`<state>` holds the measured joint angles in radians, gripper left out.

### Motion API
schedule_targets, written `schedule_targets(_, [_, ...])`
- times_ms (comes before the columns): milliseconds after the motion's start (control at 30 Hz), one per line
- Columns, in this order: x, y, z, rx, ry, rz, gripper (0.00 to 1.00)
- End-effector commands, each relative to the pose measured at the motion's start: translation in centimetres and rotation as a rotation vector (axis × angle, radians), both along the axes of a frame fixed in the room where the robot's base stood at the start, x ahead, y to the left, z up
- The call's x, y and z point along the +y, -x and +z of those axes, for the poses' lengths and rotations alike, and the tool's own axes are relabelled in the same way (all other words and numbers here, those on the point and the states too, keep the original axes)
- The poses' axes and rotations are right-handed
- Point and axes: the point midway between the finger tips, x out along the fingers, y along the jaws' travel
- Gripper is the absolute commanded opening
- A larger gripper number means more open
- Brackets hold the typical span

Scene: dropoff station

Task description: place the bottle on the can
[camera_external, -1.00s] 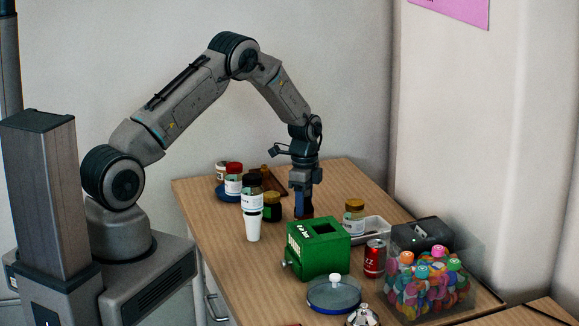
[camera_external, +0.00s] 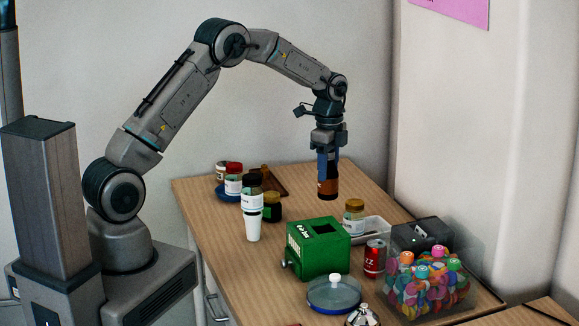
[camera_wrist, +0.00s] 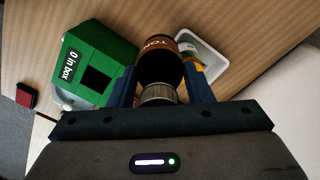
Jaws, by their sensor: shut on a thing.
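My gripper (camera_external: 328,158) is shut on a dark brown bottle (camera_external: 328,188) with an orange-brown label. In the wrist view the bottle (camera_wrist: 160,64) sits between the two blue fingers of my gripper (camera_wrist: 160,88).
The green box (camera_external: 318,250), a jar (camera_external: 353,218) by a white tray (camera_external: 376,229), and a clear bin of colourful items (camera_external: 430,282) surround the can. A black box (camera_external: 420,233) is behind it. A glass lid (camera_external: 333,297) lies in front. Several jars stand at the left.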

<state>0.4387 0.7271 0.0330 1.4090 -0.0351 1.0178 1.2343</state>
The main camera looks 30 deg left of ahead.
Motion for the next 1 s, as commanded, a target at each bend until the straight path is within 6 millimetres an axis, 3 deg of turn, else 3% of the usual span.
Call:
schedule_targets(33, [-2.9,1.2,0.7,-0.003,0.003,-0.057,0.20])
schedule_targets(200, [-10.0,5.2,3.3,-0.004,0.002,-0.218,0.20])
schedule_targets(400, [-15.6,9.6,5.6,-0.004,-0.001,-0.356,0.20])
schedule_targets(600, [-17.6,11.6,6.1,-0.003,-0.004,-0.411,0.20])
schedule_targets(833, [-17.7,11.8,2.1,0.000,-0.004,-0.414,0.20])
schedule_targets(1000, [-17.8,11.8,0.4,-0.002,-0.003,-0.414,0.20])
